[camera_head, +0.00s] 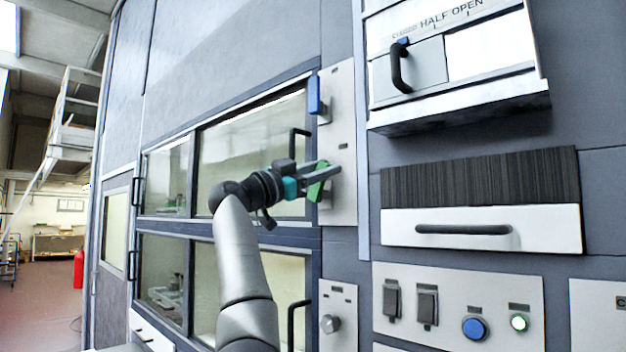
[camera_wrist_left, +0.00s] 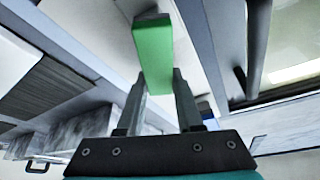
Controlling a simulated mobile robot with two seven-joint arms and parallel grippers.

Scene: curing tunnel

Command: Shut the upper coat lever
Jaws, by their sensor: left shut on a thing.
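A green lever handle (camera_head: 317,187) sits on a pale upright panel (camera_head: 341,125) right of the upper windows. My left gripper (camera_head: 326,172) is at this handle, with its fingers shut on it. In the left wrist view the green handle (camera_wrist_left: 154,50) lies between the two fingers (camera_wrist_left: 158,88). A blue lever handle (camera_head: 314,95) is higher on the same panel, apart from the gripper. I cannot read the small labels beside the handles, so I cannot tell which is the upper coat lever. My right gripper is not in view.
Windowed doors with dark bar handles (camera_head: 299,142) are left of the panel, close to my left wrist. A box with a sliding cover (camera_head: 418,65) juts out at upper right. Below are a drawer (camera_head: 553,231) and a switch panel (camera_head: 389,337). A knob (camera_head: 330,324) is under the levers.

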